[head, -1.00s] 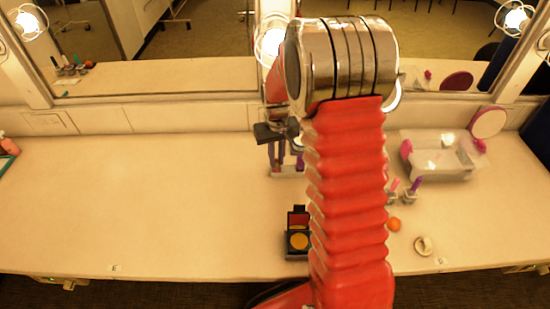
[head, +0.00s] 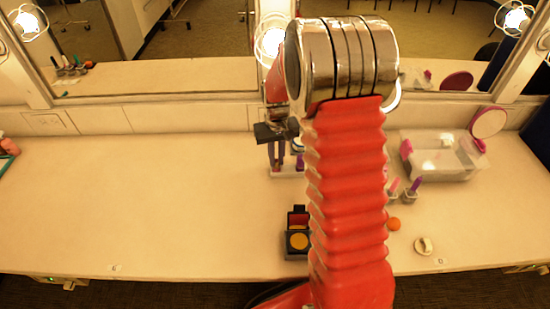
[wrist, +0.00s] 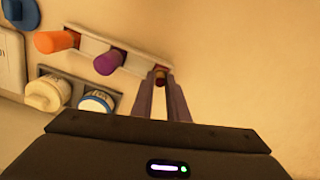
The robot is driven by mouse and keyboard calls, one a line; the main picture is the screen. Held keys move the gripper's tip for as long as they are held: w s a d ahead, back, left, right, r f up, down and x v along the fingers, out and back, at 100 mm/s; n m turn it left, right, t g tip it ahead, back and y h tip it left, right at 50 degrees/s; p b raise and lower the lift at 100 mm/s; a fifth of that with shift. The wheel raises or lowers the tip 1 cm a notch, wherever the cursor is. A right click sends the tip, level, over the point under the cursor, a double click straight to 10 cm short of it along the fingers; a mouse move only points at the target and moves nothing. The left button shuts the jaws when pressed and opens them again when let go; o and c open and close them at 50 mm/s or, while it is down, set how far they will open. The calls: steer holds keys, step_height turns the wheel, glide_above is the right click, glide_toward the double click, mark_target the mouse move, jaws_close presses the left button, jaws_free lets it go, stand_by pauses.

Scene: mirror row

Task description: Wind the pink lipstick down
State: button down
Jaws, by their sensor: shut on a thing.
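My gripper (wrist: 161,88) is shut at the end slot of a pale rack (wrist: 130,62), its fingers around a small reddish thing (wrist: 161,76), apparently a lipstick. The fingers hide most of it, and I cannot tell if it is pink. In the head view my gripper (head: 277,166) points down at the rack, partly hidden by my arm. A pink lipstick (head: 394,186) stands right of my arm, beside a purple lipstick (head: 416,185). The rack also holds an orange lipstick (wrist: 58,41) and a purple one (wrist: 108,62).
Beside the rack are a cream-capped jar (wrist: 48,93) and a blue-and-white one (wrist: 96,102). An open compact (head: 298,240) lies near the front. A clear box (head: 437,160), a round mirror (head: 489,122), an orange ball (head: 394,224) and a tape roll (head: 424,246) are right.

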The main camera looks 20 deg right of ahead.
mark_target(276, 160)
stand_by(0.7)
steer(key=c, duration=1.7)
jaws_free()
step_height(276, 160, up, 14)
steer(key=shift+f, duration=0.15)
